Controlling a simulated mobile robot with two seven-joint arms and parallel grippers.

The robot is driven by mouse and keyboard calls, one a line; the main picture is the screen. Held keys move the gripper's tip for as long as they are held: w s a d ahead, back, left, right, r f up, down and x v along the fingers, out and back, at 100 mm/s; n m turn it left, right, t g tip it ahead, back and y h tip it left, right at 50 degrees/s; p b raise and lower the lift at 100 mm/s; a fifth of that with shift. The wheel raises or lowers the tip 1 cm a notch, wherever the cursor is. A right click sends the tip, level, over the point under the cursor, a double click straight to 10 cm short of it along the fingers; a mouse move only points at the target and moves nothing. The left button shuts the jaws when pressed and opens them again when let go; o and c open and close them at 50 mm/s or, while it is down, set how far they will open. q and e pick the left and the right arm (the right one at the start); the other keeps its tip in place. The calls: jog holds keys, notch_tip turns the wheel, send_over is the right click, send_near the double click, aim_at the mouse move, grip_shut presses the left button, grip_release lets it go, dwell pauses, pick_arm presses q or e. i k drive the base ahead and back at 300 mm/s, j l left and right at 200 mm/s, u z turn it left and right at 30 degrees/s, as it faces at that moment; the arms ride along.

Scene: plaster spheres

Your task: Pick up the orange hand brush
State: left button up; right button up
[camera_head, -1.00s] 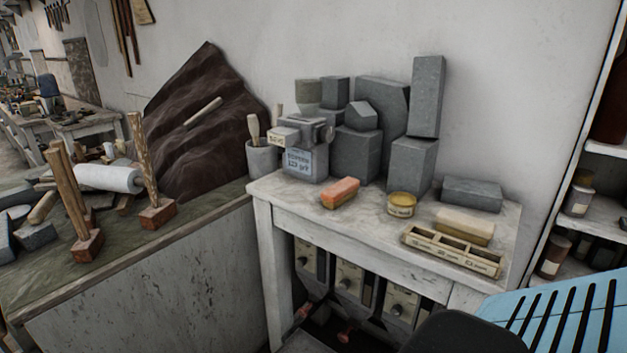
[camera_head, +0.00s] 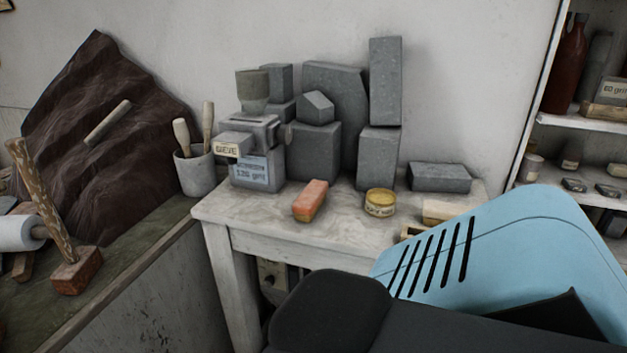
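The orange hand brush (camera_head: 310,200) lies on the front part of the white table (camera_head: 228,211), left of a small round yellow tin (camera_head: 380,203). It looks like a small block with an orange top and a paler side. Nothing touches it, and its whole top is visible. Neither of my grippers is in view. A blue and black part, apparently my own body, covers the lower right and hides the table's right front.
Grey stone blocks (camera_head: 315,151) and a grey machine (camera_head: 258,165) stand behind the brush. A cup of tools (camera_head: 194,173) is left of them. A mallet (camera_head: 75,268) stands on the left bench. Shelves (camera_head: 585,122) are at right. Clear tabletop surrounds the brush.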

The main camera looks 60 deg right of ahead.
aim_at(307, 205)
jog(key=z, duration=1.15)
